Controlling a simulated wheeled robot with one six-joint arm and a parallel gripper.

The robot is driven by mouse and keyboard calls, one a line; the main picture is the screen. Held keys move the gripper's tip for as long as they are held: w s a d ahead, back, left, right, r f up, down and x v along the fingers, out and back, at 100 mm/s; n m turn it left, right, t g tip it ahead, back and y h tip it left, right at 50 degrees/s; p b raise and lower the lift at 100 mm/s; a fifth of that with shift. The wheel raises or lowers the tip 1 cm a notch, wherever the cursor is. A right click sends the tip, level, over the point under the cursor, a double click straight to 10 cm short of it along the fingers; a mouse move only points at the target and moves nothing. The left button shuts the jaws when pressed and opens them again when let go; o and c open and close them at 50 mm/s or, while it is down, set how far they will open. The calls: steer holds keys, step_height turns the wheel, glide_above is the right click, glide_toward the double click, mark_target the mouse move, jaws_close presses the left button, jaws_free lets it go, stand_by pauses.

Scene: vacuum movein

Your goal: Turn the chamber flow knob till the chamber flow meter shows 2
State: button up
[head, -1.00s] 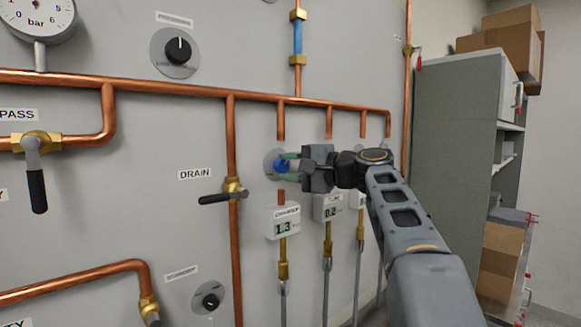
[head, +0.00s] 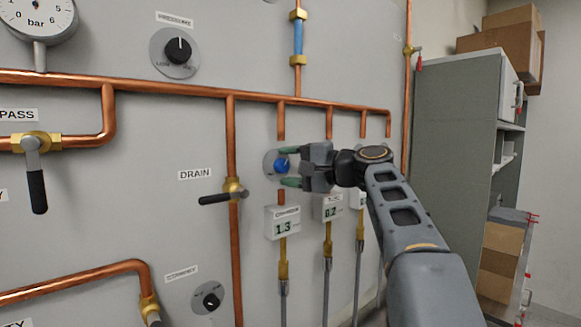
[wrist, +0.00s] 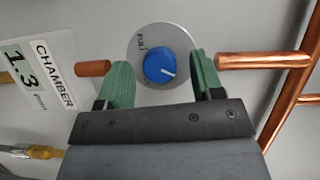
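The chamber flow knob is a blue round knob (head: 281,165) with a white pointer line on a silver round plate. It also shows in the wrist view (wrist: 160,68), between and just beyond my fingertips. The chamber flow meter (head: 283,222) is a white box below the knob and reads 1.3. Its label "CHAMBER" and the 1.3 show sideways in the wrist view (wrist: 38,72). My gripper (head: 288,167) is open, its two green fingers (wrist: 160,78) on either side of the knob with a gap on each side.
A second meter (head: 330,208) reading 0.2 stands right of the chamber meter, with a third partly hidden by my arm. The drain valve lever (head: 215,198) is at the left. Copper pipes (head: 232,140) run along the panel. A grey cabinet (head: 455,160) stands at the right.

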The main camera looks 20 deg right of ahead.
steer(key=b+v, duration=0.2)
steer(key=v, duration=1.1)
steer(key=shift+s+d, duration=0.3)
